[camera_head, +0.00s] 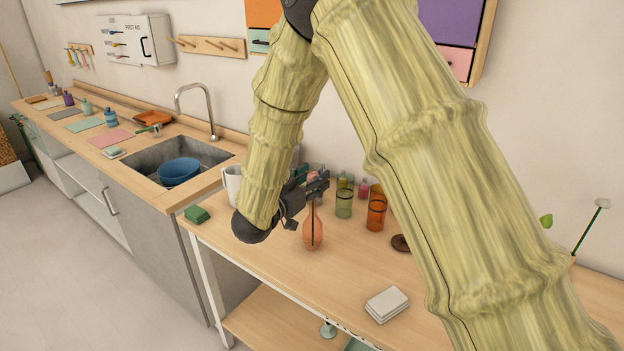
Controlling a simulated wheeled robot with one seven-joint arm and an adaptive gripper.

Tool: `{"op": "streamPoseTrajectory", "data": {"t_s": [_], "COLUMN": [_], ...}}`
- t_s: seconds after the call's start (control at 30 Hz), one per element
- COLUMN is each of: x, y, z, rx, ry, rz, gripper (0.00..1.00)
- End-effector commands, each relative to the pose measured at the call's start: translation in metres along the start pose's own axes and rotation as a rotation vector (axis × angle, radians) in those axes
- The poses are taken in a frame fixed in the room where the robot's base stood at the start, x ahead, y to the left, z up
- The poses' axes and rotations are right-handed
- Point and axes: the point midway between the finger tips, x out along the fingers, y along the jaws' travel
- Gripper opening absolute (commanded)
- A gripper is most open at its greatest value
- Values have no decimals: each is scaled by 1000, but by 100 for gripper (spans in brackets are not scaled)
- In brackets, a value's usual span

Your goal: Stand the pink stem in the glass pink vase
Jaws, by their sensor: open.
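The glass pink vase (312,236), a salmon-pink bottle with a narrow neck, stands upright on the wooden counter. A thin dark line runs upright through its neck and body, and a small pink bloom (313,176) shows above it among my fingers. This looks like the pink stem standing in the vase, though my fingers hide part of it. My gripper (319,184) is open, directly above the vase mouth and around or just beside the top of the stem. I cannot tell whether the fingers touch it.
A green glass (344,203) and an orange glass (377,210) stand right of the vase, with small bottles behind. A white mug (232,184) and green sponge (197,214) are left. A brown ring (400,243) and white stack (387,304) lie right. The front counter is mostly clear.

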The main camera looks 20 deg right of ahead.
Motion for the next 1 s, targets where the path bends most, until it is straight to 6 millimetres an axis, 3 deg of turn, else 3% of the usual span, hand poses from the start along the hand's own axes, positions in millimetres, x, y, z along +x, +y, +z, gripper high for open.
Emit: {"op": "streamPoseTrajectory", "data": {"t_s": [0.23,0.7,1.0], "x": [-14,-95,-119], "y": [-1,0,0], "z": [0,0,0], "rx": [1,-1,0], "ry": [-1,0,0], "rz": [-1,-2,0], "gripper": [50,50,50]}}
